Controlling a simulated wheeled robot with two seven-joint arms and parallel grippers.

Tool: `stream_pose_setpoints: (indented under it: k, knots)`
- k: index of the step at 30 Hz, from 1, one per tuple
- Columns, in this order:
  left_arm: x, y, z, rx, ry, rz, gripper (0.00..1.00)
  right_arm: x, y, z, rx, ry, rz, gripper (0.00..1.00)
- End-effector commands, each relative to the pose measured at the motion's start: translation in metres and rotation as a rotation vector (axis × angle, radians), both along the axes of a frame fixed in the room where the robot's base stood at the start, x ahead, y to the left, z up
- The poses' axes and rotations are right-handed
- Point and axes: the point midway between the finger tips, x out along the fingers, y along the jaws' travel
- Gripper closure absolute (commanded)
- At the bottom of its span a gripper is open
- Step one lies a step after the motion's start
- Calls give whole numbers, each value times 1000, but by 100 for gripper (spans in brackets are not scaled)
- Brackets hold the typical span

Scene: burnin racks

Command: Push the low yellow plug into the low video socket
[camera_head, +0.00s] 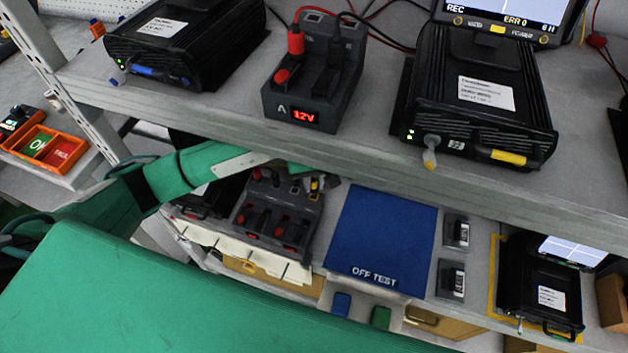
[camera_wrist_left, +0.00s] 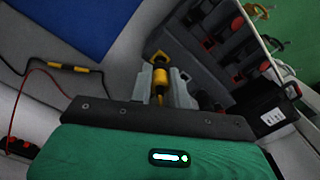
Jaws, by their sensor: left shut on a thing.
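In the left wrist view my left gripper (camera_wrist_left: 162,88) is shut on the yellow plug (camera_wrist_left: 160,77), which sits between its two pale fingers. Just beyond the plug's far end is a yellow-rimmed part (camera_wrist_left: 158,57) at the end of a dark grey block; it looks like the video socket. I cannot tell whether plug and socket touch. In the head view the yellow plug (camera_head: 315,185) is a tiny patch beside the lower grey connector block (camera_head: 278,222), under the upper shelf. My right gripper is not in view.
The upper shelf (camera_head: 380,160) hangs over the lower level, carrying black units and a 12V box (camera_head: 312,95). A blue OFF TEST mat (camera_head: 382,235) lies right of the lower block. A yellow-and-black lead (camera_wrist_left: 75,67) lies left in the wrist view.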

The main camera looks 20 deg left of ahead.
Motion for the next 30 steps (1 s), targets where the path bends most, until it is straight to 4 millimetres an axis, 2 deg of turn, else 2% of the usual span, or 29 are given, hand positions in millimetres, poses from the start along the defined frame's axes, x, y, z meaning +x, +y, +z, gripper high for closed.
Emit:
stream_pose_setpoints:
  k: [30]
  knots:
    - [0,1,-2,0,0,0,97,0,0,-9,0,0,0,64]
